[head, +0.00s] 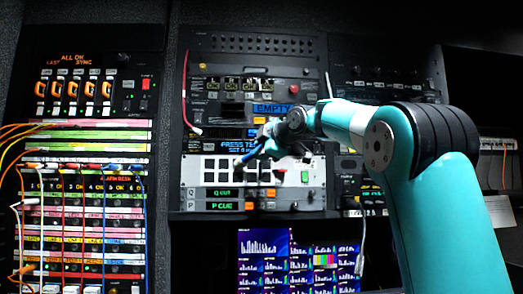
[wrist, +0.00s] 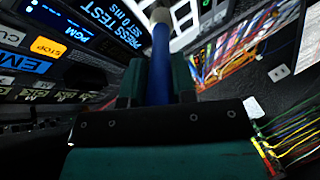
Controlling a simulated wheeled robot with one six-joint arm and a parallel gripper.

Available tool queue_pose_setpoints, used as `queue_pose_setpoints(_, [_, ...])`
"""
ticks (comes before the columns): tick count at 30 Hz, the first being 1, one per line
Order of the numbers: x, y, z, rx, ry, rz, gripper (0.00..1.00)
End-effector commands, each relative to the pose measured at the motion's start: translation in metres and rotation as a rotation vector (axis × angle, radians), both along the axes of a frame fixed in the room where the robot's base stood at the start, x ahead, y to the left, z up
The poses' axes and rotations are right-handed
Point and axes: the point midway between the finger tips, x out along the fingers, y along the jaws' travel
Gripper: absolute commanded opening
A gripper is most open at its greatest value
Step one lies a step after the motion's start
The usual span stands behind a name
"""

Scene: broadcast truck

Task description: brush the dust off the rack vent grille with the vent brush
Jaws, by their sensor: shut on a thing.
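In the wrist view the handle stands between the two dark teal fingers and runs up to a paler end at the top edge. In the head view a bit of blue shows at the fingers; the bristles cannot be made out.
A patch bay (head: 85,190) with many coloured cables stands at the left. A red cable (head: 184,95) and a white cable (head: 361,245) hang by the middle rack. A lit monitor (head: 290,258) is below. The button panel (head: 235,170) is close behind my gripper.

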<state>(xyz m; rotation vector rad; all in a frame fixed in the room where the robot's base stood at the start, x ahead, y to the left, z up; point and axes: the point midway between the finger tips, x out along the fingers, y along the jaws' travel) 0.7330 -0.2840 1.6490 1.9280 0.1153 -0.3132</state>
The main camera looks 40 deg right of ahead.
Motion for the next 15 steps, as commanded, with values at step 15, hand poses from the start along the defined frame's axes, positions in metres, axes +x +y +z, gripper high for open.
queue_pose_setpoints(15, [0.0074,-0.0051,0.0002,-0.001,-0.001,0.0,0.01])
